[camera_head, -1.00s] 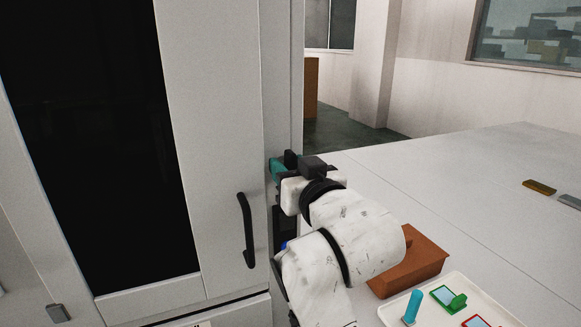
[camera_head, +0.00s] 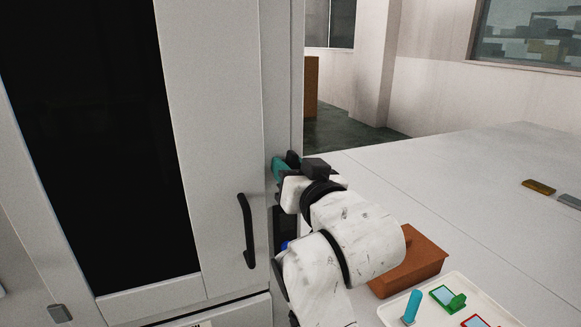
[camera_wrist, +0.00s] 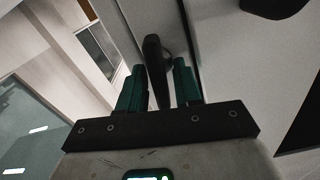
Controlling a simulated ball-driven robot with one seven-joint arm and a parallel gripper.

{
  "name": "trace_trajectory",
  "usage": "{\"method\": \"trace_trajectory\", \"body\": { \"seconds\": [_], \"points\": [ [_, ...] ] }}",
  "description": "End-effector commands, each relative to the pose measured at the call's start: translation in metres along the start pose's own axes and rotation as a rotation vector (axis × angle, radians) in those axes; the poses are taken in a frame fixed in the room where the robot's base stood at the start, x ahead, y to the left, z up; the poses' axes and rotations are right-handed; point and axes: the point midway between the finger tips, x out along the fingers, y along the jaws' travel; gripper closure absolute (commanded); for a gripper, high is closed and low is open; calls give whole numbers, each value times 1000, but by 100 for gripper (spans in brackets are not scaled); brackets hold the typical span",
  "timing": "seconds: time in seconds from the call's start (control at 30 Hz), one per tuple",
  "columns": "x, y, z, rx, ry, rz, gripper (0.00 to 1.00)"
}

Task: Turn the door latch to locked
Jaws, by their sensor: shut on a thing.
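The door latch (camera_wrist: 154,58) is a dark lever. In the wrist view it stands between the two teal fingers of my gripper (camera_wrist: 160,78), which is shut on it. In the head view my gripper (camera_head: 281,168) is at the right edge of the machine's door front, above and to the right of the door handle. There the latch is largely hidden by the gripper, and its exact angle cannot be told. The door (camera_head: 215,120) is a light grey panel with a large black window and looks closed.
A black bar handle (camera_head: 247,230) stands out from the door left of my arm. To the right, a grey table (camera_head: 460,190) holds a brown box (camera_head: 425,262) close to my arm and a white tray (camera_head: 455,285) with small coloured parts. The table's far part is mostly clear.

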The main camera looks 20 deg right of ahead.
Motion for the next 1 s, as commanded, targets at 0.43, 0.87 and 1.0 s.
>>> {"method": "trace_trajectory", "body": {
  "seconds": [0.43,0.87,1.0],
  "points": [
    [0,2,1,403,-2,-1,97],
    [0,5,4,813,-2,-1,97],
    [0,6,5,939,-3,0,97]
  ]
}}
